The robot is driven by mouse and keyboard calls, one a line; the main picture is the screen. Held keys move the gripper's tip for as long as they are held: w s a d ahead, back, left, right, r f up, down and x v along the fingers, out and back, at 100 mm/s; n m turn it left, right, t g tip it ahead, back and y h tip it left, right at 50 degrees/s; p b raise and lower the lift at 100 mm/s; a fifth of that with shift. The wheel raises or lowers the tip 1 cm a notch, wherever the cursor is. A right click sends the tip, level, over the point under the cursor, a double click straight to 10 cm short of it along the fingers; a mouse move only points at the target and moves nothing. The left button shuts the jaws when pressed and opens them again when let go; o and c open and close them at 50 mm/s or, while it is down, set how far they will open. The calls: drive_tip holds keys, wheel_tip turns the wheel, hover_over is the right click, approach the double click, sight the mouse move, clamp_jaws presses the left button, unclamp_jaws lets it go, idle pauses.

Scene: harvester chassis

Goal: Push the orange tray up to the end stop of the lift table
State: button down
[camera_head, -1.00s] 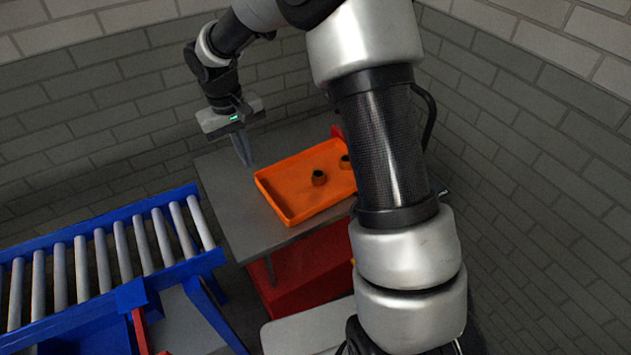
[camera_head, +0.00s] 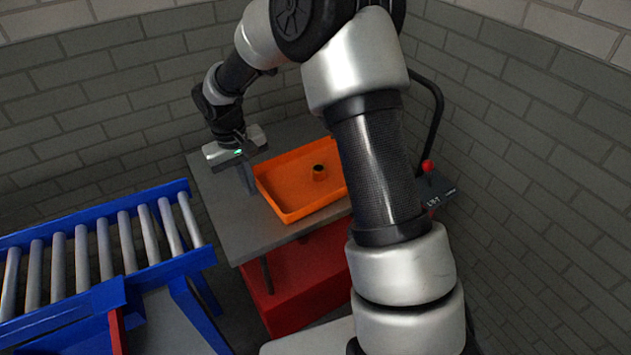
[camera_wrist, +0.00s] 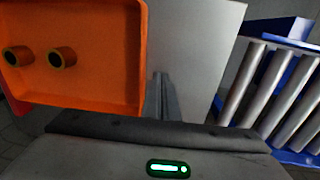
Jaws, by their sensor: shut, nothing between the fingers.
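The orange tray (camera_head: 285,211) lies flat on the grey top of the lift table (camera_head: 222,205); my arm hides its right end. A dark, ring-like part (camera_head: 319,172) stands in it, and the wrist view shows two such parts (camera_wrist: 62,57) in the tray (camera_wrist: 110,85). My gripper (camera_head: 249,180) is shut and empty, pointing down just beyond the tray's left edge. In the wrist view its fingers (camera_wrist: 163,98) are close beside the tray's wall, with a narrow strip between them; I cannot tell whether they touch. I cannot make out the end stop; my arm covers the far right of the table.
A blue roller conveyor (camera_head: 110,245) stands to the left of the table, with a gap between. The table's red base (camera_head: 300,285) is below. A dark control box with a red knob (camera_head: 428,167) is at the right. Grey brick walls close in behind.

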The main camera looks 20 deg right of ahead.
idle(0.3)
drive_tip(key=shift+w+d+f, duration=0.1)
drive_tip(key=shift+w+d, duration=0.05)
drive_tip(key=shift+d, duration=0.5)
drive_tip(key=shift+w+d, duration=0.1)
drive_tip(key=shift+d, duration=0.5)
drive_tip(key=shift+s+a, duration=0.25)
drive_tip(key=shift+a, duration=0.85)
drive_tip(key=shift+s+a, duration=0.2)
drive_tip(key=shift+a, duration=0.9)
wheel_tip(320, 180, up, 14)
drive_tip(key=p, duration=0.9)
drive_tip(key=shift+p, duration=0.4)
